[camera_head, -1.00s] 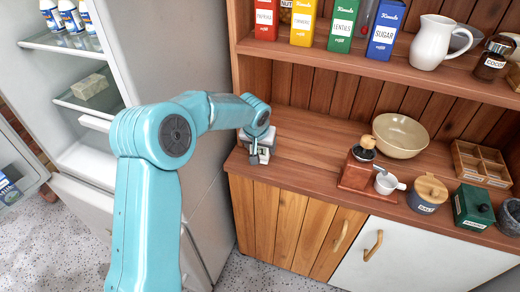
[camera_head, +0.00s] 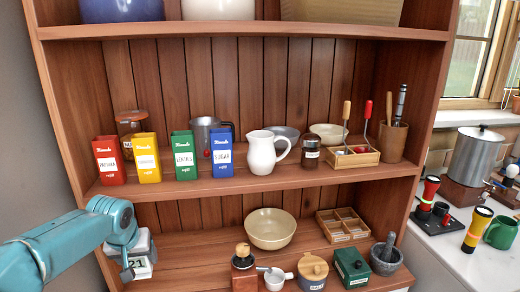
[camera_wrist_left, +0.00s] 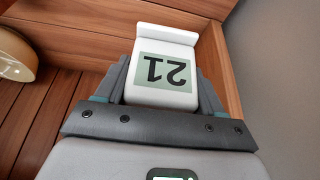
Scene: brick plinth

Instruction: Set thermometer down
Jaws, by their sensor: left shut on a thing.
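The thermometer (camera_head: 144,268) is a small white block whose face reads 21. It is at the lower left of the head view, at the left end of the wooden counter (camera_head: 190,262). My left gripper (camera_head: 137,258) is shut on it. In the left wrist view the thermometer (camera_wrist_left: 165,68) sits between the two dark fingers of my gripper (camera_wrist_left: 163,88), with its digits upside down. Wood panels lie close around it there. I cannot tell whether its base touches the counter. My right gripper is not in view.
On the counter to the right are a cream bowl (camera_head: 270,228), a coffee grinder (camera_head: 244,268), a white cup (camera_head: 275,278) and a sectioned wooden box (camera_head: 343,225). The shelf above holds coloured tins (camera_head: 222,150) and a white jug (camera_head: 266,152). Counter left of the bowl is clear.

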